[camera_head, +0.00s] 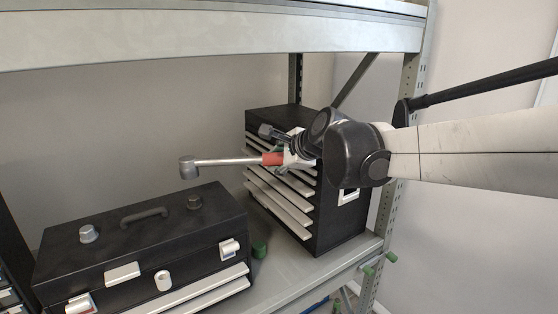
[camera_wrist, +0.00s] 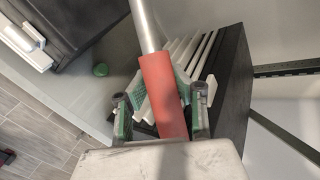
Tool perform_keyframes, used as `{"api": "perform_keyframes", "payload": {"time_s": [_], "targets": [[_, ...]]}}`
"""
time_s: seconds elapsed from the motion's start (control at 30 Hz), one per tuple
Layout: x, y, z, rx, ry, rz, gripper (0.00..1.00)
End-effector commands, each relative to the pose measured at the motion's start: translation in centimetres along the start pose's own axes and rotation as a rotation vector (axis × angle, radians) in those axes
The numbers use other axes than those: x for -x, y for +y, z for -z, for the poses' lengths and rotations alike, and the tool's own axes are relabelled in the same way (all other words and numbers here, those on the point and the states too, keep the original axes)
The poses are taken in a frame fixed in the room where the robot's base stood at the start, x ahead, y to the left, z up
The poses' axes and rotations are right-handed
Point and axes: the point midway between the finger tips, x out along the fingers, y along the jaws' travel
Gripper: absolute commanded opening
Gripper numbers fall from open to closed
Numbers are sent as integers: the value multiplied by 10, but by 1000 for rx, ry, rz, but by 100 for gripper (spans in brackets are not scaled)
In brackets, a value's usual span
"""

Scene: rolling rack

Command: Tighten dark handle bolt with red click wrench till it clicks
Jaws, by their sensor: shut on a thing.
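The red click wrench has a red grip (camera_head: 272,158), a silver shaft (camera_head: 225,162) and a grey socket head (camera_head: 188,167). My gripper (camera_head: 286,157) is shut on the red grip, and the wrench points left, nearly level. In the wrist view the red grip (camera_wrist: 163,95) lies between my gripper's fingers (camera_wrist: 160,112). The dark bolt (camera_head: 194,202) stands on the black toolbox lid, right of the dark carrying handle (camera_head: 144,216). The socket head shows above this bolt in the picture, apart from it. The head and bolt are outside the wrist view.
A silver bolt (camera_head: 88,234) stands on the left of the toolbox (camera_head: 150,245). A black drawer cabinet (camera_head: 340,215) with pale drawers stands behind, near my gripper. A shelf beam (camera_head: 210,38) runs overhead. A green knob (camera_head: 259,249) sits on the shelf between them.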

Motion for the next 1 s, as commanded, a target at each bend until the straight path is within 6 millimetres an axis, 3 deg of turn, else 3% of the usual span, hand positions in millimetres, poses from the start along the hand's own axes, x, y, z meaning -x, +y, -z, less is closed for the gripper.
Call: {"api": "perform_keyframes", "payload": {"time_s": [0.27,0.9,1.0], "targets": [[-2,2,1,-1,0,1,0],[-28,40,14,0,-3,0,0],[-27,38,14,0,-3,0,0]]}}
